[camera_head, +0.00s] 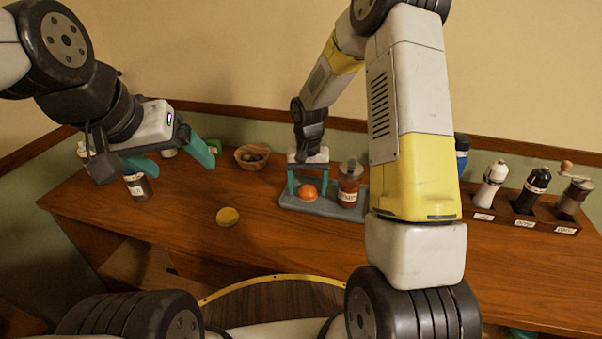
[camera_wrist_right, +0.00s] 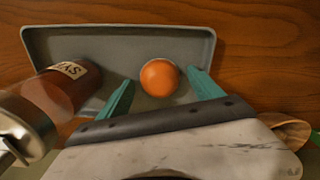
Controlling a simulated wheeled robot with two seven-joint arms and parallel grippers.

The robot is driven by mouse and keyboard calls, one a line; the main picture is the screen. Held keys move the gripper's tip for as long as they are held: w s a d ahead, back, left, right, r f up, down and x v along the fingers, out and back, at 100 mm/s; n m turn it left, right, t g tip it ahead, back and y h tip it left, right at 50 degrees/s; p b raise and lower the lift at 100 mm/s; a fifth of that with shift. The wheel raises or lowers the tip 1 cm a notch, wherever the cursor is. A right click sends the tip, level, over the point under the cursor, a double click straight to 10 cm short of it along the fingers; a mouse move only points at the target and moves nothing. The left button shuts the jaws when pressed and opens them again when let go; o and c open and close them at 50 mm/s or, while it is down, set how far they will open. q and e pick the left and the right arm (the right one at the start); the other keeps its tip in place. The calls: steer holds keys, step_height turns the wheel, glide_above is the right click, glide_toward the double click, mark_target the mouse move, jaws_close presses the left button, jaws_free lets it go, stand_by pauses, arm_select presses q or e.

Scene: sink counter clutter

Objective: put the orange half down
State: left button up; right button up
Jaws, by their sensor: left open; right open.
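The orange half (camera_head: 307,192) rests on the grey tray (camera_head: 330,207), its rounded orange side showing. It also shows in the right wrist view (camera_wrist_right: 159,78), near the tray's right end. My right gripper (camera_head: 308,184) is open above the tray, one teal finger on each side of the orange half. In the right wrist view a gap shows between the orange half and the left finger; the right finger is close to it. My left gripper (camera_head: 172,158) is open and empty, raised over the left part of the counter.
A brown syrup bottle (camera_head: 348,186) stands on the tray's right side in the head view. A wooden bowl (camera_head: 252,157) is behind left, and a yellow round piece (camera_head: 228,216) lies in front left. A rack (camera_head: 520,213) with shakers and a grinder stands right. The counter's front middle is clear.

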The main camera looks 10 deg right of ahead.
mark_target(308, 188)
step_height(308, 188, up, 12)
steer(key=s+d+r+n+t+y, duration=0.1)
steer(key=s+d+r+t, duration=0.15)
steer(key=s+r, duration=0.95)
steer(key=s+r+n+t+y, duration=0.1)
steer(key=s+r+t, duration=0.2)
steer(key=s, duration=0.9)
steer(key=shift+d+r+t, duration=0.2)
steer(key=shift+r+t, duration=0.05)
steer(key=shift+t, duration=0.1)
